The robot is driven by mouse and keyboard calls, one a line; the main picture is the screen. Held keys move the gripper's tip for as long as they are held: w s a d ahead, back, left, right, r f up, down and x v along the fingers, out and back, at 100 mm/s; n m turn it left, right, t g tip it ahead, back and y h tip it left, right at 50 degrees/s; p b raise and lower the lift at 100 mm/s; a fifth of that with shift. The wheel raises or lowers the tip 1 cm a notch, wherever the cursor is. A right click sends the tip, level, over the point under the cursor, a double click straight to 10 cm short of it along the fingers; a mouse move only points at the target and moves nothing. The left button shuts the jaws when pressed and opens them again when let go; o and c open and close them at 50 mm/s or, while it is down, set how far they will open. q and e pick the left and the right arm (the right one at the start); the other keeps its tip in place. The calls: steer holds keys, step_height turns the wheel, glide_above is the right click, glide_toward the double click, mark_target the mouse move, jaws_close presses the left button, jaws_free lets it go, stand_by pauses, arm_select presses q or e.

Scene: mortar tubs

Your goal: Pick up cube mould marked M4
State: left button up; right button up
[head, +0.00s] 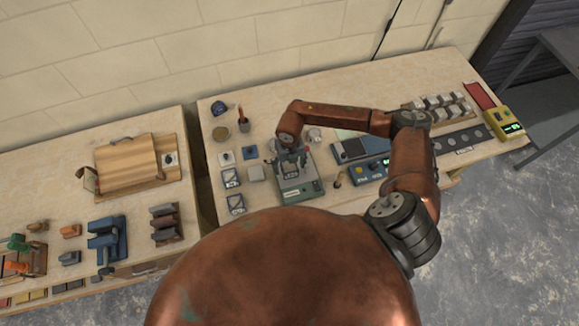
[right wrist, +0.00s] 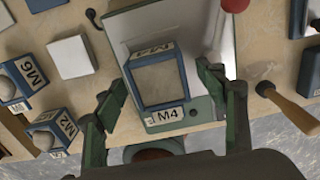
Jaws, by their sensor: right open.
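The cube mould marked M4 (right wrist: 158,84) is a blue-grey square frame with a grey face inside and white M4 tags. It sits on the pale plate of a green-edged device (right wrist: 200,112); the device also shows in the head view (head: 313,187). My right gripper (right wrist: 161,77) is open, with one green finger on each side of the mould. A gap shows between fingers and mould; I see no contact. In the head view my right gripper (head: 290,160) is over this device and partly hides the mould. My left gripper is not in view.
Moulds marked M6 (right wrist: 20,82) and M2 (right wrist: 52,128) stand left of the device, near a white block (right wrist: 70,57). A wooden-handled tool (right wrist: 288,107) lies close on the right. A blue device (head: 362,150) stands further right. Several grey blocks (head: 440,104) are at the back right.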

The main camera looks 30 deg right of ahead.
steer(key=shift+f, duration=0.1)
steer(key=shift+c, duration=0.3)
steer(key=c, duration=1.5)
steer(key=shift+w, duration=0.1)
